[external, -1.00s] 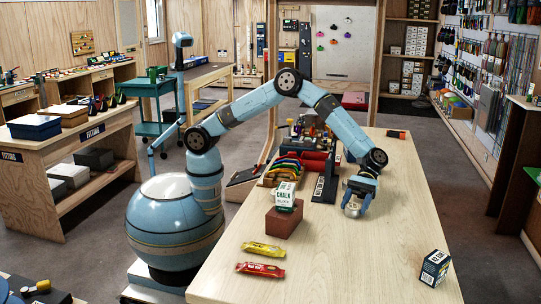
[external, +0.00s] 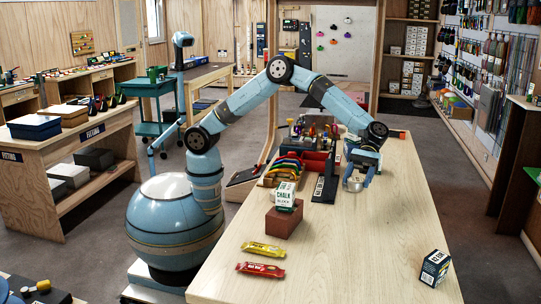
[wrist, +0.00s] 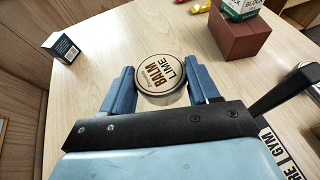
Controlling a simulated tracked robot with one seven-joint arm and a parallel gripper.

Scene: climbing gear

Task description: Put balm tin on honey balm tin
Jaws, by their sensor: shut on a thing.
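My gripper (external: 356,178) is over the far half of the wooden table, just right of the dark upright sign. It is shut on a round balm tin (external: 354,185), whose pale side shows below the fingers. In the wrist view the tin (wrist: 161,76) sits between the two blue fingers, its cream lid facing the camera and reading "BALM" and "LIME". The tin appears held above the table, but its exact height is hard to tell. I cannot make out a honey balm tin in either view; it may be hidden behind my gripper or among the gear.
A chalk box (external: 285,196) stands on a red-brown block (external: 283,222). Yellow (external: 263,252) and red (external: 261,269) bars lie in front. A dark-and-white box (external: 435,267) is near right. The dark sign (external: 319,188) and a red gear bin (external: 313,162) stand left of my gripper. The table's right-middle is clear.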

